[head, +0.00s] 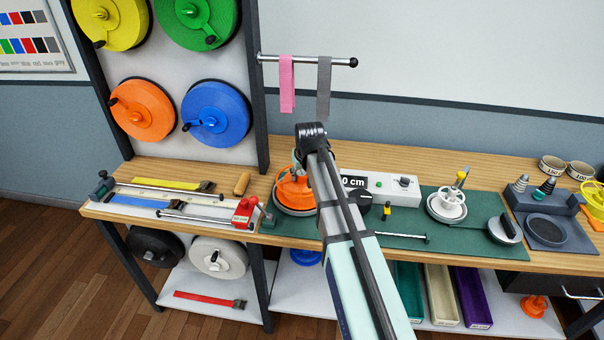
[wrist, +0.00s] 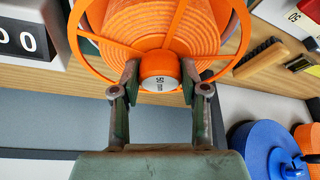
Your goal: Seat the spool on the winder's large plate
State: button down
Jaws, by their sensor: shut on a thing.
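An orange spool (head: 292,188) with an open spoked rim and wound orange strap is at the left end of the green mat, over a round grey plate (head: 290,211) that looks like the winder's large plate. In the head view my arm hides part of the spool. I cannot tell whether the spool touches the plate.
A white counter box (head: 380,186) with a black knob stands right of the spool. Farther right are a white handwheel (head: 451,204) and a grey stand (head: 545,230). A red clamp (head: 243,210) is close on the left. Pink and grey straps hang from a rod (head: 310,60) behind.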

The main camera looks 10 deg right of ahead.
jog(key=c, duration=0.5)
grip_release()
jog(key=shift+r, duration=0.1)
jog(key=v, duration=1.1)
jog(key=shift+s+r, duration=0.15)
jog(key=shift+r, duration=0.25)
